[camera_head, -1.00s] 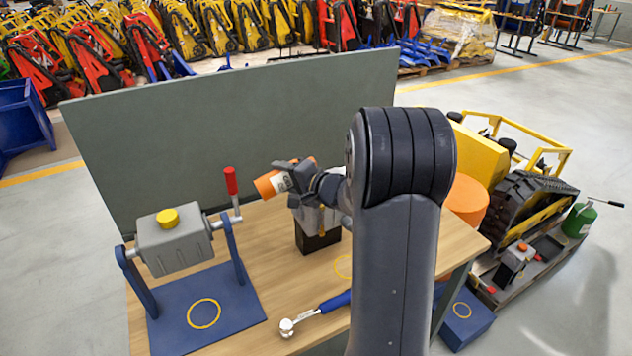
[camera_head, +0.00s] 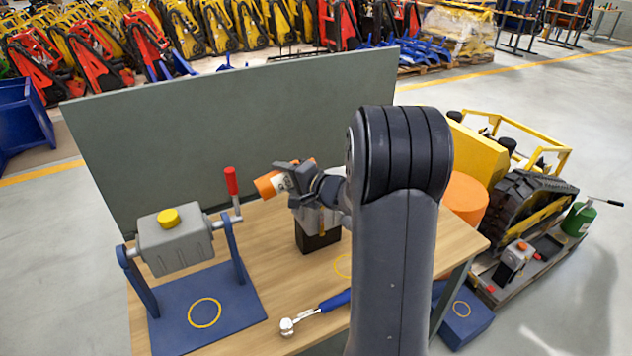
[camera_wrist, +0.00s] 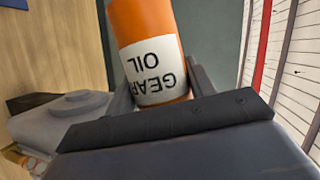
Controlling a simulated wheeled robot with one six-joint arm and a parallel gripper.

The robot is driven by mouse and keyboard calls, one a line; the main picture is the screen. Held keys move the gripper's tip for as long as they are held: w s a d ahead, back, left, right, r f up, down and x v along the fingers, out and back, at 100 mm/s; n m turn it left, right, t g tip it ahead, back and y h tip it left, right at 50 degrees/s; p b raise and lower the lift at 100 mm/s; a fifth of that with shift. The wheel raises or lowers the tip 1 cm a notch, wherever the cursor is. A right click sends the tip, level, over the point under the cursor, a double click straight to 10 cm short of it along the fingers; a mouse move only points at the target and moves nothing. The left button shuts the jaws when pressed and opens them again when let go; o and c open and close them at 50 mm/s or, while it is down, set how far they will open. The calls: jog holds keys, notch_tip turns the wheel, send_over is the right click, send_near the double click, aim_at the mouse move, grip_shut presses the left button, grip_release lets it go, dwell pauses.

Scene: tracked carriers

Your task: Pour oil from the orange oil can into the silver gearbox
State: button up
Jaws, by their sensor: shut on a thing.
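The orange oil can (camera_head: 268,185) has a white band and is held tilted above the wooden table. In the wrist view the can (camera_wrist: 150,40) shows its "GEAR OIL" label between the fingers. My gripper (camera_head: 289,177) is shut on it; its fingers also show in the wrist view (camera_wrist: 160,85). The silver gearbox (camera_head: 172,245) hangs between blue posts on a blue base, left of and lower than the can. A yellow cap (camera_head: 168,217) sits on its top. The can is apart from the gearbox. The can's spout cannot be made out.
A crank with a red handle (camera_head: 231,181) rises at the gearbox's right side. A grey panel (camera_head: 240,130) stands behind the table. A grey and black object (camera_head: 316,238) stands below my gripper.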

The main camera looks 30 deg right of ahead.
jog(key=shift+f+p, duration=0.15)
jog(key=shift+p, duration=0.25)
dwell(1.3)
jog(key=shift+r+m+p, duration=0.2)
jog(key=shift+m+p, duration=0.2)
jog(key=shift+p, duration=0.1)
dwell(0.8)
